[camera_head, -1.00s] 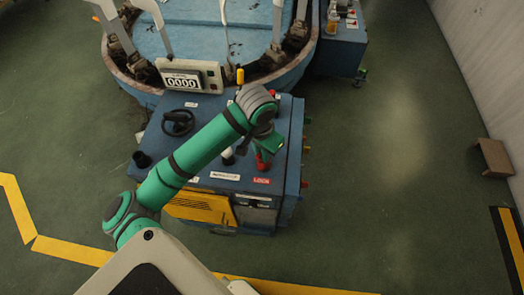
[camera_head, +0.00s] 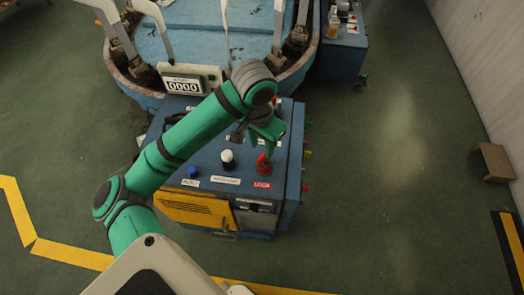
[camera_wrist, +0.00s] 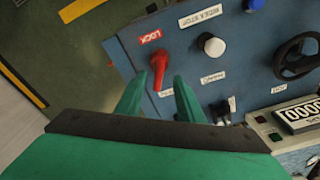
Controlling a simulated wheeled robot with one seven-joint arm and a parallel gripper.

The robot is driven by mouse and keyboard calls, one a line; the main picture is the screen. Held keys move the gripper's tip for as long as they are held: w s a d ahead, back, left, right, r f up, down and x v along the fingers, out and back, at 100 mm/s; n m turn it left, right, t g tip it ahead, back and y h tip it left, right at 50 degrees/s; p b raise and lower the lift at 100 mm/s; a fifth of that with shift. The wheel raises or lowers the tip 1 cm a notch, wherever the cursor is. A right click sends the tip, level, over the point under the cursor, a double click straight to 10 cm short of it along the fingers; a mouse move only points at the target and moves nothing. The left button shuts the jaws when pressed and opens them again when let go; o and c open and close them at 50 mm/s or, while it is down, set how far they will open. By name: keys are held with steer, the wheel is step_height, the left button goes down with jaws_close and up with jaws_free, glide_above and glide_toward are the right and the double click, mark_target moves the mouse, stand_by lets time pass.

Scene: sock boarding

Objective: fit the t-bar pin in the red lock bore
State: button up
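A red piece (camera_head: 263,163) stands on the blue console top, just behind the LOCK label (camera_head: 262,185). In the wrist view it is a red lever-like piece (camera_wrist: 158,68) with a rounded head and a narrower part pointing toward me. I cannot tell whether this is the t-bar pin seated in the bore or the lock part alone; the bore itself is hidden. My gripper (camera_head: 266,137) is above and behind the red piece. In the wrist view its two green fingers (camera_wrist: 158,84) are apart, with the red piece showing between and beyond the tips. Nothing is visibly held.
The blue console (camera_head: 225,200) also carries a white-topped knob (camera_head: 227,157), a blue button (camera_head: 193,172) and, in the wrist view, a black handwheel (camera_wrist: 296,57). A counter display (camera_head: 184,86) stands behind.

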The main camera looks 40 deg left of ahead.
steer(key=shift+s+r, duration=0.1)
steer(key=shift+r, duration=1.2)
steer(key=shift+d, duration=0.1)
